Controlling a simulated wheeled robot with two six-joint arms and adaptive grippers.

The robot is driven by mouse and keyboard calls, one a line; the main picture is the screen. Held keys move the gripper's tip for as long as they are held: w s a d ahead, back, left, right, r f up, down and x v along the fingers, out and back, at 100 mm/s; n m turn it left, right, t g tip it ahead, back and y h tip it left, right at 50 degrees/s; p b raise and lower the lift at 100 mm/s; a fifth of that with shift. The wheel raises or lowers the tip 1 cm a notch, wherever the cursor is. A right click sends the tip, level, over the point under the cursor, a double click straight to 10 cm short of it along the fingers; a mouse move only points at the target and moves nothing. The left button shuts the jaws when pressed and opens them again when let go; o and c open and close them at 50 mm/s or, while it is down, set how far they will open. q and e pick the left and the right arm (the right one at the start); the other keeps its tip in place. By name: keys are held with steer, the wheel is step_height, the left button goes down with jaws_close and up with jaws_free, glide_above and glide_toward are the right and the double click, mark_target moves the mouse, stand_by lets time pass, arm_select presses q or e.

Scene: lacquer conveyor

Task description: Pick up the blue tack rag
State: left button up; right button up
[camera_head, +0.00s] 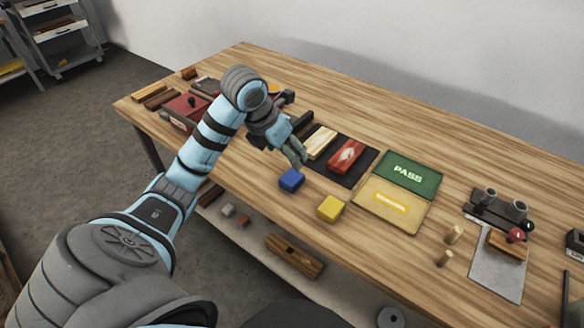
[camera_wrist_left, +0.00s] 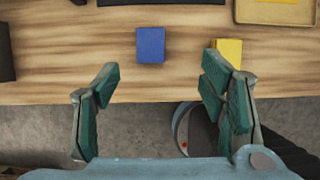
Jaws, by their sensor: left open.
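The blue tack rag (camera_head: 291,180) is a small block-like blue piece near the front edge of the wooden table. It also shows in the left wrist view (camera_wrist_left: 150,46), ahead of the fingertips and between their two lines. My left gripper (camera_head: 297,156) is above the table, close to the rag in the head view. In the left wrist view its fingers (camera_wrist_left: 160,78) are spread apart with nothing between them, and the rag is clear of them. My right gripper is in neither view.
A yellow block (camera_head: 331,208) lies right of the rag near the edge. A dark mat (camera_head: 353,179) with a red and a pale piece lies behind. A green PASS mat (camera_head: 408,174) and a yellow tray (camera_head: 373,216) are further right. Bare wood surrounds the rag.

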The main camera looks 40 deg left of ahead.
arm_select(q)
steer(key=b, duration=0.7)
glide_above(291, 177)
steer(key=s+d, duration=0.1)
steer(key=s, duration=0.1)
step_height(291, 177, down, 8)
steer(key=shift+s+r, duration=0.1)
steer(key=shift+s, duration=0.05)
steer(key=x, duration=0.2)
steer(key=b+x, duration=0.1)
steer(key=x, duration=0.1)
steer(key=a+x, duration=0.1)
steer(key=x, duration=0.1)
steer(key=shift+s+b, duration=0.2)
steer(key=shift+b, duration=0.15)
steer(key=c, duration=1)
